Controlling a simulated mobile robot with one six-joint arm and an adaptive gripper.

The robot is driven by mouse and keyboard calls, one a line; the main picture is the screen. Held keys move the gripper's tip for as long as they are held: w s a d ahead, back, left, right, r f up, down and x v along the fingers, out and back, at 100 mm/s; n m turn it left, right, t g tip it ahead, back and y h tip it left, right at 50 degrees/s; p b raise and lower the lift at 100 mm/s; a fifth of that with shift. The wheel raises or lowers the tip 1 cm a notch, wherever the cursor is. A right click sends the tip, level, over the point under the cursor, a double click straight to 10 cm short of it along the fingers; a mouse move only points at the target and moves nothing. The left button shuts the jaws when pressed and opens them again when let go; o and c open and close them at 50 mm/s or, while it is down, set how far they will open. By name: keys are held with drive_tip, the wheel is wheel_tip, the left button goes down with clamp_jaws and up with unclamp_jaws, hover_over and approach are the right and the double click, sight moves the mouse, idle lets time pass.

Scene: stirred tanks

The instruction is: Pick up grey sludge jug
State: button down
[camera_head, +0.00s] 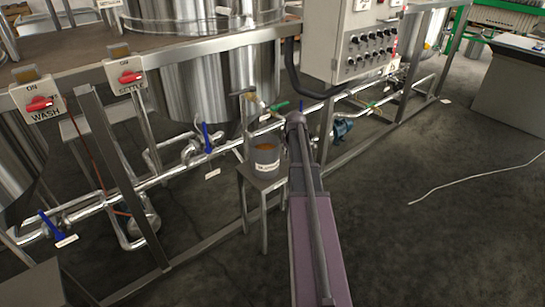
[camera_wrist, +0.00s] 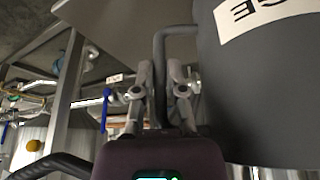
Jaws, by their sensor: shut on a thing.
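The grey sludge jug (camera_head: 264,160) stands upright on a small grey stool (camera_head: 250,183), with a white label on its front and brownish contents showing at its open top. It looks in contact with the stool, though I cannot rule out a small gap. In the wrist view the jug's grey wall (camera_wrist: 260,90) fills the right side, its label upside down. My gripper (camera_wrist: 160,75) is shut on the jug's handle (camera_wrist: 160,50), one finger on each side. In the head view my arm hides the handle and the fingers.
A steel frame with pipes and blue-handled valves (camera_head: 207,138) runs behind the stool. A large steel tank (camera_head: 215,85) stands behind it. A control box (camera_head: 352,40) hangs above right of the jug. The floor (camera_head: 420,210) at right is open, with a white cable.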

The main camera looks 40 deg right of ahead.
drive_tip(key=shift+r, duration=0.2)
drive_tip(key=shift+r+p, duration=1.5)
drive_tip(key=shift+p, duration=0.25)
drive_tip(key=shift+r, duration=0.2)
drive_tip(key=s+a+r+p, duration=0.1)
drive_tip(key=s+a, duration=0.8)
drive_tip(key=s, duration=0.4)
drive_tip(key=shift+a+r, duration=0.1)
drive_tip(key=shift+r+p, duration=0.1)
drive_tip(key=shift+p, duration=0.25)
